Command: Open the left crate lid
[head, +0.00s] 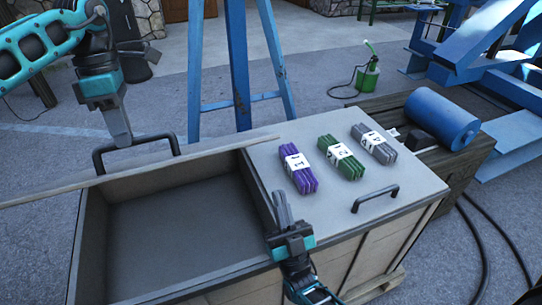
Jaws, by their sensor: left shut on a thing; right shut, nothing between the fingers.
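The left crate lid (60,188) is raised and shows nearly edge-on as a thin pale strip along the back of the crate's left compartment. Its black handle (98,160) stands behind that edge. My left gripper (123,142) is shut on this handle. The crate's open left compartment (170,225) shows a bare grey floor and no contents. My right gripper (280,200) is shut and empty, near the left edge of the closed right lid (315,215).
On the right lid lie a purple bundle (299,170), a green bundle (341,158) and a grey bundle (373,144), with a black handle (375,198) near the front. A blue roller (440,117) is at the right. A blue stand (238,65) rises behind the crate.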

